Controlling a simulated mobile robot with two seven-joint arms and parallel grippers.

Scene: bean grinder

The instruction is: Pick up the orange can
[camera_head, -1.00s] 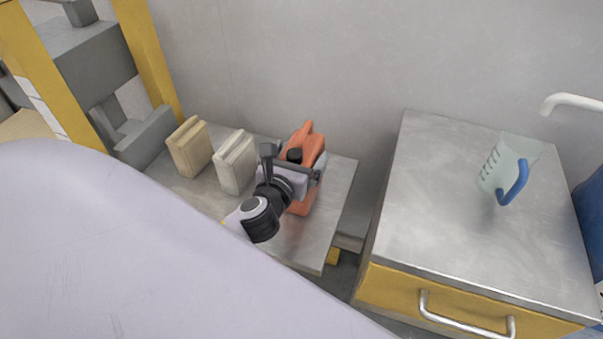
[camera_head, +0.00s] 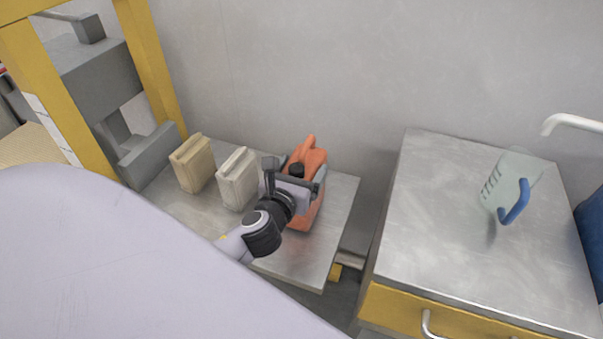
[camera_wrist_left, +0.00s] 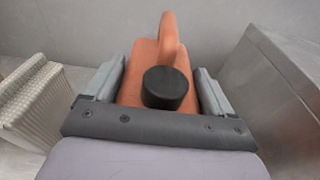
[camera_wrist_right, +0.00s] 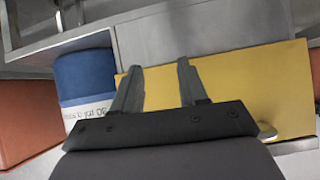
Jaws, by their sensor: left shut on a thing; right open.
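The orange can (camera_head: 312,160) with a black cap stands upright at the right part of a low metal table (camera_head: 300,267) by the wall. My left gripper (camera_head: 297,178) is shut on it, with one finger on each side of the can's body. In the left wrist view the can (camera_wrist_left: 145,65) sits between the fingers (camera_wrist_left: 158,88), its black cap in front. I cannot tell if its base touches the table. My right gripper (camera_wrist_right: 158,68) is open and empty in the right wrist view, before a yellow panel (camera_wrist_right: 235,85).
A tan package (camera_head: 193,163) and a pale package (camera_head: 238,180) stand left of the can. A yellow and grey frame (camera_head: 150,65) rises at the left. Right of a gap, a metal-topped cabinet (camera_head: 430,220) holds a clear jug (camera_head: 510,178) with a blue handle. The wall is close behind the can.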

